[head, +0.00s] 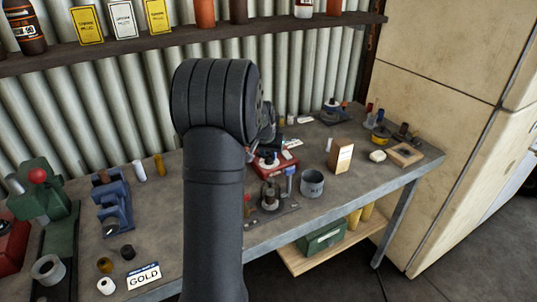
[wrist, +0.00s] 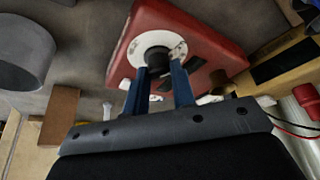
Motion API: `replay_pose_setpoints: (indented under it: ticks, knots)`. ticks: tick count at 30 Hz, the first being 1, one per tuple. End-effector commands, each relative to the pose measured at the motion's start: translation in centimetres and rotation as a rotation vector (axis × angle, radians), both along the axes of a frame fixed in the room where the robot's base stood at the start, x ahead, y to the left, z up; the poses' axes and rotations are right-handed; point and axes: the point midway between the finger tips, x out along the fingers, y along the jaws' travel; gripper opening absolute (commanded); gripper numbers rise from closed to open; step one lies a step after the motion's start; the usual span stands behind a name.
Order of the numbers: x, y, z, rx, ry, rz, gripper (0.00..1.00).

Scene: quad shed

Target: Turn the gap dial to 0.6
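The gap dial is a white disc (wrist: 179,46) with a black knob (wrist: 157,58) at its middle, on top of a red box (wrist: 215,52). The red box also shows in the head view (head: 283,164), partly hidden behind my arm. My gripper (wrist: 160,70) has its two blue fingers on either side of the knob, with their tips at its edges. I cannot tell whether they press on it. The dial's scale marks are too small to read, and the fingers cover part of the disc.
A grey cup (head: 312,184) and a wooden block (head: 339,156) stand to the right of the red box. A metal fixture (head: 270,196) stands in front of it. Cables (wrist: 290,125) lie close by. A green press (head: 45,195) and blue holder (head: 112,205) stand at the left.

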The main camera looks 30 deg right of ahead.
Motion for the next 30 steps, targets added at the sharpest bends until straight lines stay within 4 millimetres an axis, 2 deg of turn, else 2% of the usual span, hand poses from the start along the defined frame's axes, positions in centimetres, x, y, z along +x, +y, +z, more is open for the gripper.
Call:
replay_pose_setpoints:
  ticks: [11, 30]
  knots:
    - [0.04, 0.08, -0.01, 0.000, 0.001, -0.064, 0.01]
    - [0.30, 0.21, -0.09, 0.001, 0.003, -0.530, 0.01]
